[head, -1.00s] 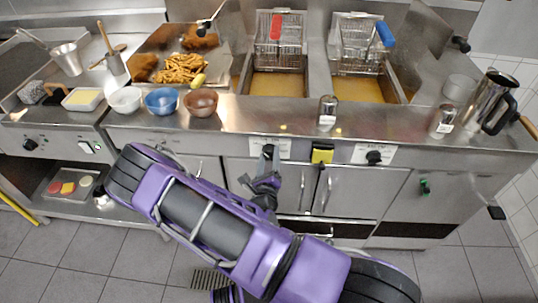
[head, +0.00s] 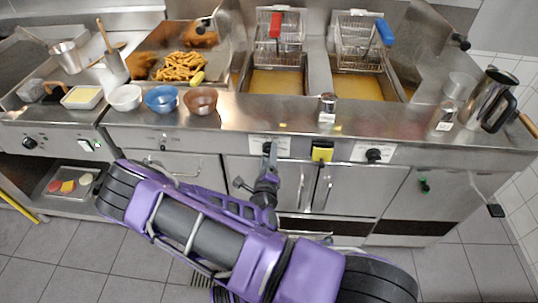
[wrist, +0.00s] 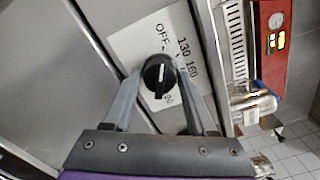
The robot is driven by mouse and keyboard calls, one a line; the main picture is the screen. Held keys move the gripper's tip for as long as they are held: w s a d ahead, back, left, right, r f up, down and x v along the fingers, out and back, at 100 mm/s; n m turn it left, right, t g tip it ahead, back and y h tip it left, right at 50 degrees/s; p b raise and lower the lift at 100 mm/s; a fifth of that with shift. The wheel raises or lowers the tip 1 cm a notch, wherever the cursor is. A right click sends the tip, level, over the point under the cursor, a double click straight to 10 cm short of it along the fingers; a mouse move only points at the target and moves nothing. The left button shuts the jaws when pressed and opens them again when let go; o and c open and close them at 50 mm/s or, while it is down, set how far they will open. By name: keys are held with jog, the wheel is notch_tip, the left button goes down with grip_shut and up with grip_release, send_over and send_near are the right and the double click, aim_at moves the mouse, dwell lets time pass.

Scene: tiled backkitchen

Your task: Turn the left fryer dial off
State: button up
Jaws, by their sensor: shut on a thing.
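The left fryer dial (head: 267,147) is a black round knob on a white label plate on the fryer's front panel. In the wrist view the dial (wrist: 158,76) sits between the two fingertips of my gripper (wrist: 159,73), which is shut on it. The label (wrist: 133,43) reads OFF towards the top, with 130 and 160 on the right. A pale line on the knob runs roughly up and down in the wrist view; I cannot tell its exact setting. In the head view my gripper (head: 267,165) reaches up to the dial from below.
The right fryer dial (head: 374,155) is on the same panel, with a yellow box (head: 321,152) between them. Two baskets (head: 279,40) hang over the oil vats. Cupboard doors (head: 340,190) lie close below. Bowls (head: 162,99) and a shaker (head: 327,107) stand on the counter.

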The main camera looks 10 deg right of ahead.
jog(key=o, duration=1.4)
jog(key=shift+c, duration=0.2)
jog(key=v, duration=1.7)
jog(key=shift+s, duration=0.2)
